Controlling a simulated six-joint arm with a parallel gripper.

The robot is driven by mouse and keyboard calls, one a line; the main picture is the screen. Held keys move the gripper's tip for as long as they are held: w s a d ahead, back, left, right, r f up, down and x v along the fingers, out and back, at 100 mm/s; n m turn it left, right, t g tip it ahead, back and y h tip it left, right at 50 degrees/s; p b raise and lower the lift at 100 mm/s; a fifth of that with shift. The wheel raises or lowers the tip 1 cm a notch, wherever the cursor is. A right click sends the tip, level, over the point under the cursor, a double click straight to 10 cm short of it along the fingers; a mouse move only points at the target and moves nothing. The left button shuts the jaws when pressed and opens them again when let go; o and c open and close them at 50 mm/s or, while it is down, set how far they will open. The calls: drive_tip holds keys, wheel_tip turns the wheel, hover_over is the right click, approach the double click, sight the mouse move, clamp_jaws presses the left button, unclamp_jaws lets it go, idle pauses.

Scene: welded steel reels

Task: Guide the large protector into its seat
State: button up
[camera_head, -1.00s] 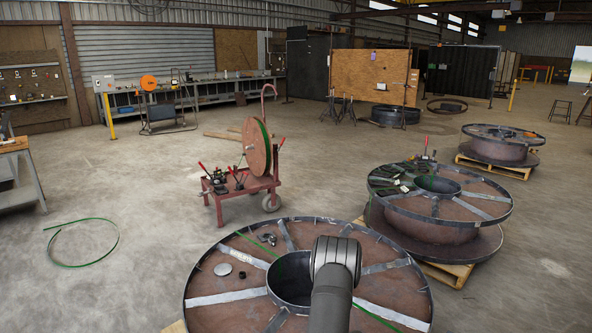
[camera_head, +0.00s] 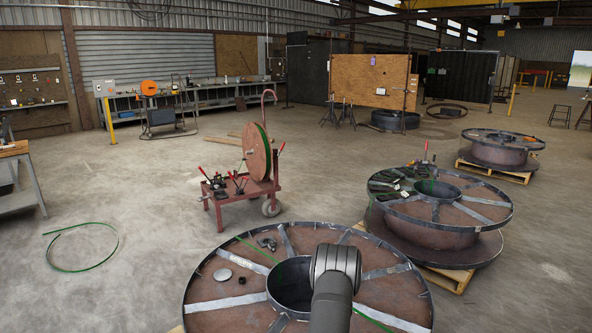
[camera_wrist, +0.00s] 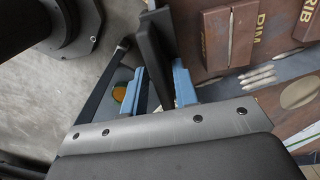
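In the wrist view my gripper (camera_wrist: 161,88) has two blue fingers, with a dark, angled slab (camera_wrist: 152,45) between them. The fingers appear closed on this slab, which points away from the wrist; it looks like the large protector, though no label shows on it. I cannot make out which spot is the seat. In the head view my gripper is hidden behind my own arm, over the near reel (camera_head: 205,285).
In the head view, a silver disc (camera_head: 223,275) lies on the near reel; a second reel (camera_head: 440,238) stands behind right.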

drive_tip(key=shift+r, duration=0.2)
idle(0.4)
drive_tip(key=shift+r, duration=1.55)
drive_tip(key=shift+o, duration=0.2)
drive_tip(key=o, duration=0.5)
drive_tip(key=o, duration=1.1)
